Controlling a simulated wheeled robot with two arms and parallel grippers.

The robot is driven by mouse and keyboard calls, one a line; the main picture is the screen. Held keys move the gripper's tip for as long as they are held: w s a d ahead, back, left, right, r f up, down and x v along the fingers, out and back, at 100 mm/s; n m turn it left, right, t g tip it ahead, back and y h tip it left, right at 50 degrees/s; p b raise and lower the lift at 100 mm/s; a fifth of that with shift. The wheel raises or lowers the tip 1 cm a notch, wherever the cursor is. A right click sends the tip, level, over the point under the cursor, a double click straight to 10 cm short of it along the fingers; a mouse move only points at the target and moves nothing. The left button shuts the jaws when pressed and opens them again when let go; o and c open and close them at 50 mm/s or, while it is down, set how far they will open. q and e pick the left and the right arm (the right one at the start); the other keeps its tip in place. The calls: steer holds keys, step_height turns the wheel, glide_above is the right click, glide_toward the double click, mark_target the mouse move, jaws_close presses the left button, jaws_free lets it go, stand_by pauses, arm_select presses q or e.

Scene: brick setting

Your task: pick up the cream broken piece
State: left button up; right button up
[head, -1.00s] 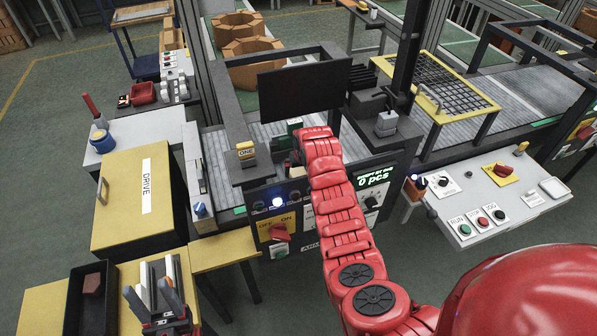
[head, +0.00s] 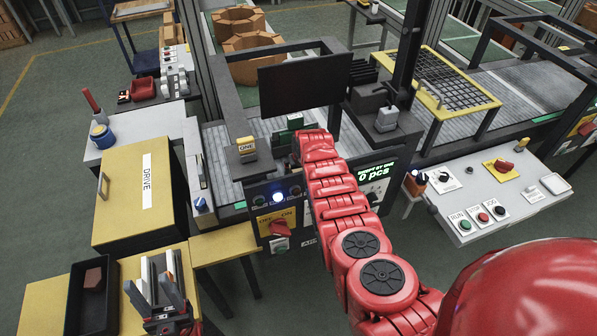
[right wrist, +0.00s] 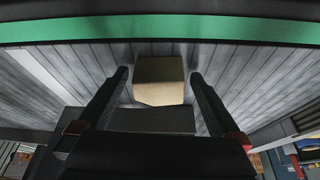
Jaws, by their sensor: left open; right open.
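The cream broken piece (right wrist: 159,82) shows in the right wrist view as a pale block with an uneven lower edge, lying on grey slats. My right gripper (right wrist: 159,74) is open, with one dark finger on each side of the piece; I cannot tell whether either touches it. In the head view my red right arm reaches into the machine beneath the black screen. The piece and right fingertips cannot be made out there. My left gripper (head: 151,290) is open at the lower left, above the yellow bench, with no object clearly held.
The black screen (head: 305,86) and its dark frame stand above the slatted conveyor (head: 222,165). A green band (right wrist: 160,30) crosses the top of the right wrist view. A dark tray (head: 77,318) holding a reddish brown piece (head: 93,279) stands beside my left gripper.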

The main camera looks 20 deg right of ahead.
stand_by(0.3)
steer(key=c, duration=1.3)
steer(key=shift+r, duration=0.1)
